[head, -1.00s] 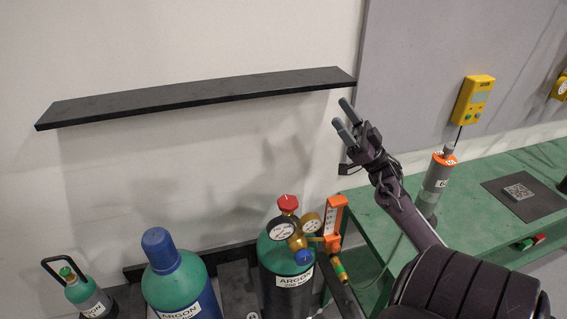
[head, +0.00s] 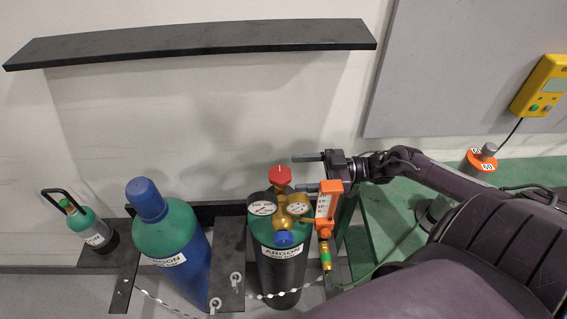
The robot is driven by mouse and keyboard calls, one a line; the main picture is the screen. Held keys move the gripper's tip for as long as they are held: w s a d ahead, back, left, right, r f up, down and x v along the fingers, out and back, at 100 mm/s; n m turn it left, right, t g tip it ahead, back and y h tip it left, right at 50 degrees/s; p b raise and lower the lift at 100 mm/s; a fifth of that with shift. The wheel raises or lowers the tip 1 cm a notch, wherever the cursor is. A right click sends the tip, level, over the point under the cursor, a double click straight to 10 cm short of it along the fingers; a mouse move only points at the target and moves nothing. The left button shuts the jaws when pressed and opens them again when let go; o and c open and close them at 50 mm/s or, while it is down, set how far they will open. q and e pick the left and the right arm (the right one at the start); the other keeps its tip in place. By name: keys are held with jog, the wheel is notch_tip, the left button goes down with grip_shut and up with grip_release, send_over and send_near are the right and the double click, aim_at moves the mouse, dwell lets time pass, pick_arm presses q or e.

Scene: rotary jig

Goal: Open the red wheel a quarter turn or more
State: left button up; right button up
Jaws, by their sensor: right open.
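The red wheel (head: 280,175) sits on top of the argon cylinder (head: 281,272), above a brass regulator with two round gauges (head: 262,208) and a blue knob (head: 284,239). My right gripper (head: 305,173) comes in from the right with its fingers pointing left at the wheel. It is open, one finger above the other in the picture. My left gripper is out of view.
An orange flowmeter (head: 326,205) stands just below my right gripper. A blue-capped cylinder (head: 172,240) and a small handled cylinder (head: 92,228) stand to the left. A black shelf (head: 190,45) crosses the wall above. A chain (head: 275,295) hangs in front of the cylinders.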

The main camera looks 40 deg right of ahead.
aim_at(273, 174)
jog(key=p+x, duration=0.1)
jog(key=x, duration=0.6)
jog(key=shift+a+r+p, duration=0.15)
jog(key=shift+a+p, duration=0.05)
jog(key=shift+p, duration=0.2)
jog(key=shift+w+a, duration=0.15)
jog(key=shift+a, duration=0.15)
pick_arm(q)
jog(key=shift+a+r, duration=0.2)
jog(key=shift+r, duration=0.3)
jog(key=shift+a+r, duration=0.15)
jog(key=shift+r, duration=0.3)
pick_arm(e)
jog(key=shift+c, duration=0.4)
